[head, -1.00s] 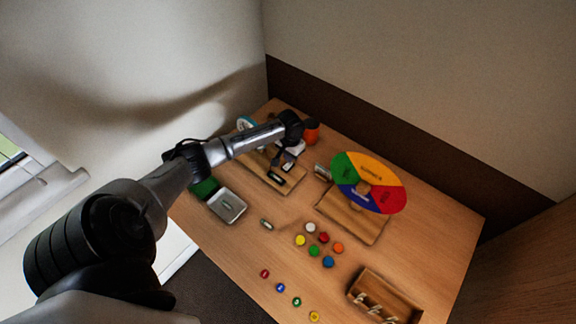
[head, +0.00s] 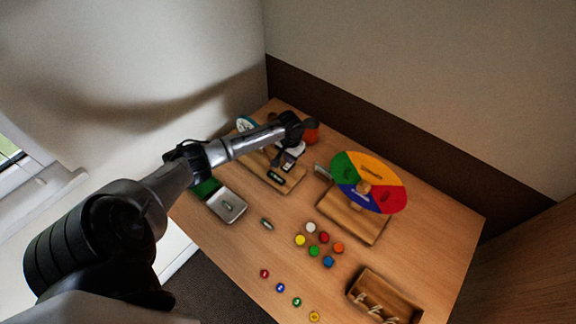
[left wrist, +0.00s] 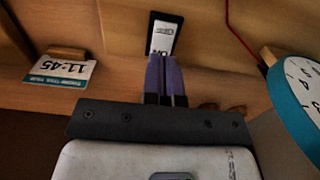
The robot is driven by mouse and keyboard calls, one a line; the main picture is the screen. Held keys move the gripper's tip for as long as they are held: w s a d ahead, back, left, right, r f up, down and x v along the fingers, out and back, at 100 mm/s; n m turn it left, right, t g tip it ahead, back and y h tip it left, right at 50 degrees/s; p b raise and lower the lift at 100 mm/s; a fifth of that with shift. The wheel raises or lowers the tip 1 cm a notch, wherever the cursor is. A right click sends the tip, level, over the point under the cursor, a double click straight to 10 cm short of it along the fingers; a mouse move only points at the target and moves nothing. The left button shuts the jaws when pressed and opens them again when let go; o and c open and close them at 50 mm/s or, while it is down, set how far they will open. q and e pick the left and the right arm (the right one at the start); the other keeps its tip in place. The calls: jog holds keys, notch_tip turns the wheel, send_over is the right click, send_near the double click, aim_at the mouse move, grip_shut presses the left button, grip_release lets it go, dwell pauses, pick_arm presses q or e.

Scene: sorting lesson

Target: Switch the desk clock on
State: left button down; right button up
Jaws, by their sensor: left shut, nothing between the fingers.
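The desk clock is a round white dial with a teal rim. It stands at the right edge of the left wrist view (left wrist: 291,95) and at the far left corner of the table in the head view (head: 245,123). A black rectangular piece with a white printed face (left wrist: 163,37), perhaps the switch, lies on the wooden board (head: 291,184). My left gripper (left wrist: 166,58) is shut and empty, its fingertips at the near edge of that piece; I cannot tell whether they touch. My right gripper is not in view.
A card reading 11:45 (left wrist: 60,70) stands in a wooden holder. A red wire (left wrist: 232,25) runs near the clock.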

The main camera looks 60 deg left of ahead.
pick_arm(q)
jog(key=shift+f, duration=0.4)
jog(key=shift+f+b, duration=0.3)
jog(key=shift+f, duration=0.25)
dwell(0.3)
notch_tip(320, 180, up, 3)
jog(key=p, duration=0.3)
jog(key=shift+f, duration=0.1)
notch_tip(320, 180, up, 4)
jog(key=p, duration=0.5)
jog(key=shift+r+p, duration=0.2)
jog(key=shift+p, duration=0.2)
jog(key=shift+f, duration=0.1)
dwell(0.3)
